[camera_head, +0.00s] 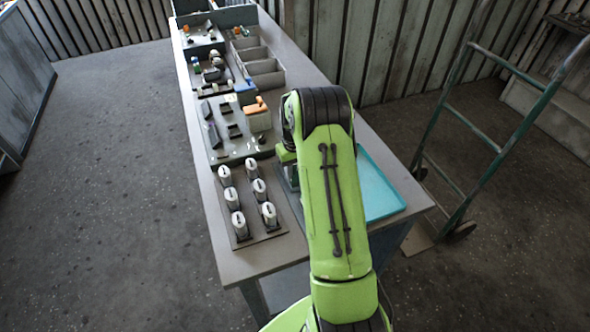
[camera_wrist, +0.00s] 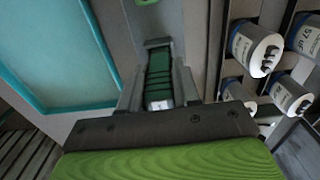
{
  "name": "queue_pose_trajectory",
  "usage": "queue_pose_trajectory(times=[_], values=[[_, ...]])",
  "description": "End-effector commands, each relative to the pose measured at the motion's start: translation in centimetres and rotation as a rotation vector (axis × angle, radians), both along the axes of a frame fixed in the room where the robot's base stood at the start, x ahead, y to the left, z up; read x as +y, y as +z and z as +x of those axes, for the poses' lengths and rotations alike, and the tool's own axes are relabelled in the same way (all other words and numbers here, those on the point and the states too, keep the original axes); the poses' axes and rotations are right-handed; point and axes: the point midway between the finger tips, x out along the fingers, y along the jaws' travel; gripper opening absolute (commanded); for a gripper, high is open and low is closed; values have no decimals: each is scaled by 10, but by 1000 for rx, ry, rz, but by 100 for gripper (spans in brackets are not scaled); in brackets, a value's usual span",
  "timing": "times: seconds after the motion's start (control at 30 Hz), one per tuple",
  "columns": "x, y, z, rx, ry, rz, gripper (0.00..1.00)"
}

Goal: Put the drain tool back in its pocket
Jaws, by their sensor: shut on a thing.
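My gripper (camera_wrist: 159,88) is at the bottom middle of the wrist view. Its two grey fingers are closed on a dark green, ribbed piece (camera_wrist: 160,70) with a pale end, apparently the drain tool. The piece lies between the fingers, over a grey surface. I cannot tell whether it touches anything below. The pocket cannot be made out clearly in either view. In the head view my green arm reaches over the table's near right part and hides most of the gripper and the held piece.
Several white cylinders (camera_head: 238,222) stand in a dark rack left of my arm; they also show at right in the wrist view (camera_wrist: 256,48). A teal tray (camera_head: 378,190) lies to the right. Grey fixture boards and bins line the table (camera_head: 230,262) behind. A green hand truck (camera_head: 487,150) stands right.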

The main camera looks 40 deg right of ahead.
Motion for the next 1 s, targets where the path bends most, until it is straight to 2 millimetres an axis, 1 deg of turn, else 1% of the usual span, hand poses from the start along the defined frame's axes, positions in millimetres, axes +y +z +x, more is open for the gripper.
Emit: queue_pose_trajectory(times=[0.03, 0.07, 0.2, 0.23, 0.27, 0.5, 0.57, 0.63, 0.67, 0.77, 0.8, 1.0], values=[[0, -2, 0, 0, 0, 0, 11], [0, -2, 0, 0, 0, 0, 33], [0, -1, 0, 0, 0, 0, 55], [0, -1, 0, 0, 0, 0, 59], [0, -1, 0, 0, 0, 0, 61], [0, -1, 0, 0, 0, 0, 61], [0, 3, 0, -1, 0, 0, 61], [0, 12, 1, -4, 0, -2, 61], [0, 18, 1, -4, 0, -2, 61], [-1, 46, 1, -5, 0, -3, 61], [-1, 57, 1, -6, 0, -4, 61], [0, 114, 1, -6, 0, -2, 61]])
